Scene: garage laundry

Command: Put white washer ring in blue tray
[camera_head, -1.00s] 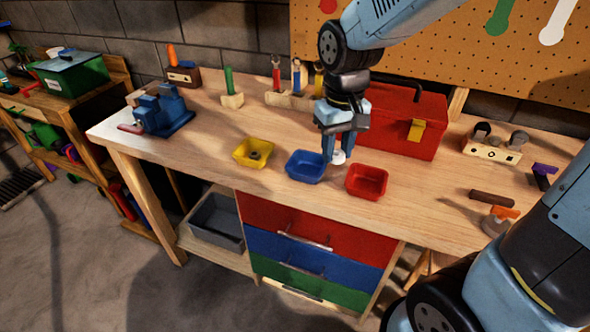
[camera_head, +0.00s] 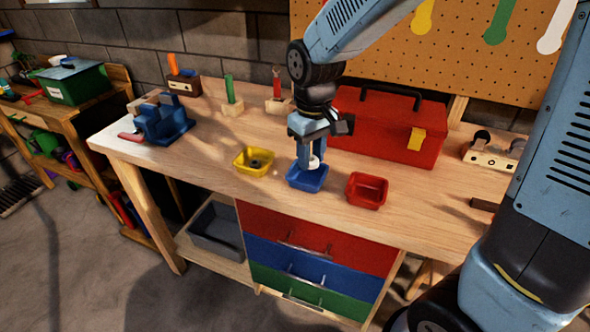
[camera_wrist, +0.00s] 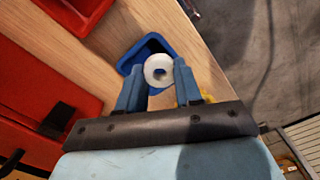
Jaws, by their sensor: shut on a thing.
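The white washer ring (camera_wrist: 149,71) is held between the two fingertips of my gripper in the wrist view. In the head view my gripper (camera_head: 313,164) points down over the blue tray (camera_head: 307,184), with the ring (camera_head: 314,162) at its tips. The wrist view shows the blue tray (camera_wrist: 132,56) behind the ring, partly hidden by the ring and fingers. The ring appears to be above the tray floor; its exact height is hard to tell.
A red toolbox (camera_head: 385,137) stands close behind my gripper. The bench front (camera_head: 210,183) is clear.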

